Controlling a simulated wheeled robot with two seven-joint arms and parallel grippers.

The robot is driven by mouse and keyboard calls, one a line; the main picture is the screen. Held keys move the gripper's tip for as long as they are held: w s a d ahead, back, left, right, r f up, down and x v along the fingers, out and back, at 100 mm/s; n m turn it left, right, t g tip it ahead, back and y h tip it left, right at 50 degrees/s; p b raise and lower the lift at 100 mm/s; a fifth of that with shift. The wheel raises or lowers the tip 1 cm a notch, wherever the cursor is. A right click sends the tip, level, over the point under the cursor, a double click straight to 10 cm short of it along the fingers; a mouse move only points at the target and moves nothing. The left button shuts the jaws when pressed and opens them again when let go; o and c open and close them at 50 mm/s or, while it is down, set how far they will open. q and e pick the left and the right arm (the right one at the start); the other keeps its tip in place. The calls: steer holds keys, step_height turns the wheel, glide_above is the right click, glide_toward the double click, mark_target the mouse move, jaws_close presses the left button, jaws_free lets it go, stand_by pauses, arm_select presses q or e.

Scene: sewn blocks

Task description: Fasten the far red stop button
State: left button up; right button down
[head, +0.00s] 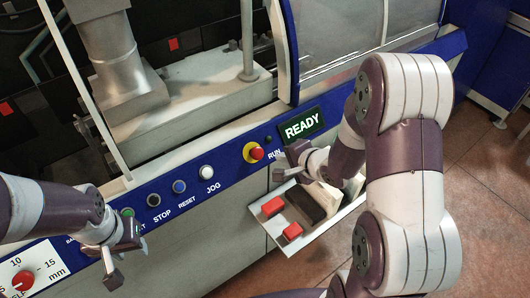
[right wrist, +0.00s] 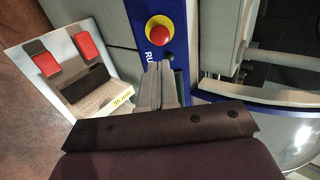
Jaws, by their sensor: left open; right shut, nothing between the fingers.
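The red stop button (head: 255,153) sits on a yellow ring on the blue panel strip, between the JOG button and the RUN label. It also shows in the right wrist view (right wrist: 159,29), at the top, beyond the fingertips. My right gripper (head: 287,164) is close to the button, to its right in the head view, apart from it. In the right wrist view its fingers (right wrist: 159,80) are together and empty. My left gripper (head: 124,258) is open and empty in front of the panel, at the lower left.
A tray (head: 268,240) with red blocks and a dark block juts out below the panel; it shows left in the right wrist view. START, STOP, RESET and JOG buttons line the strip. A READY display (head: 302,125) is at right. A red dial (head: 23,281) is lower left.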

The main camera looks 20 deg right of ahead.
steer(key=d, duration=0.1)
steer(key=p, duration=0.2)
glide_toward(259, 154)
steer(key=x, duration=0.6)
steer(key=shift+w+a+f, duration=0.15)
steer(key=shift+w+f, duration=0.05)
steer(key=shift+w, duration=0.05)
arm_select(q)
steer(key=shift+d+r, duration=0.2)
steer(key=shift+r, duration=0.35)
steer(key=shift+d+r, duration=0.2)
steer(key=shift+r, duration=0.3)
arm_select(e)
steer(key=shift+w, duration=0.1)
